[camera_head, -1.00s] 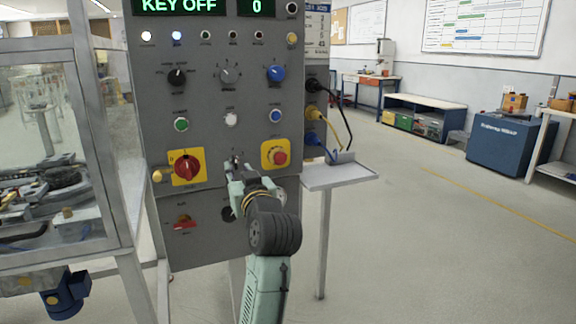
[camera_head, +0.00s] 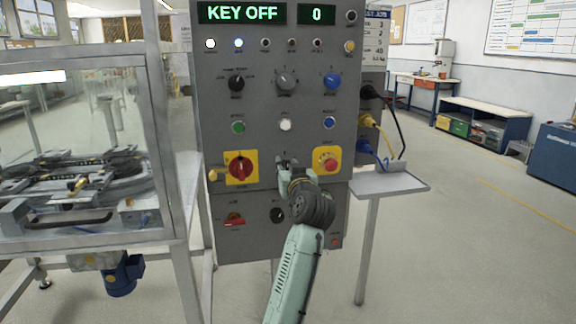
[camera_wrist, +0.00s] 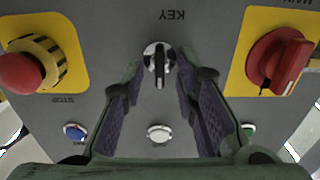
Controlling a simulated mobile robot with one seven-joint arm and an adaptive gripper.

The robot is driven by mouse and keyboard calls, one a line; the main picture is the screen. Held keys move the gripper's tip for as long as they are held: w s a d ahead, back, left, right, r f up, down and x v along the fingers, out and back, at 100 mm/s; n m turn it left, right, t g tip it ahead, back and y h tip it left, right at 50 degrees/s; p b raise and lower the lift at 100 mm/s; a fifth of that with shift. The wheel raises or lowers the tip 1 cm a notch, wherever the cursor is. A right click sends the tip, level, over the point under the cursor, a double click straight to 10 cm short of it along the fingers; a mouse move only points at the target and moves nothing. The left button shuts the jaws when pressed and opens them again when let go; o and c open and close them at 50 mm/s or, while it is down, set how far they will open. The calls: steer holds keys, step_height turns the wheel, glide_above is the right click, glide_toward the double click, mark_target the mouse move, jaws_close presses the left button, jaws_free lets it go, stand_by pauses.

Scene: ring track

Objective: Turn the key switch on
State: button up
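The key switch (camera_wrist: 158,62) is a round silver collar with a dark bar-shaped key, under the inverted label KEY in the wrist view. Its bar stands about upright in that picture. My gripper (camera_wrist: 160,88) is open, with one purple-padded finger on each side of the key and visible gaps to both. I cannot tell how far the fingertips are from the panel. In the head view my gripper (camera_head: 284,168) is at the switch and mostly hides it. The panel display (camera_head: 242,13) reads KEY OFF.
A red rotary switch (camera_head: 240,168) on yellow and a red STOP button (camera_head: 329,163) on yellow flank the key. A white button (camera_head: 285,124) is above it. A small shelf (camera_head: 390,184) juts out at right; a glazed machine enclosure (camera_head: 90,150) stands at left.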

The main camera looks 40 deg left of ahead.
steer(key=shift+c, duration=0.6)
jaws_close()
steer(key=shift+m, duration=0.4)
steer(key=shift+w+d+f+m+p, duration=0.1)
steer(key=shift+m+p, duration=0.4)
steer(key=shift+m, duration=1.35)
steer(key=shift+w+d+f+m+p, duration=0.1)
steer(key=shift+m+p, duration=0.4)
steer(key=shift+m, duration=1.4)
steer(key=shift+w+d+m+p, duration=0.1)
steer(key=shift+m+p, duration=0.4)
steer(key=shift+m, duration=1.35)
steer(key=shift+s+a, duration=0.1)
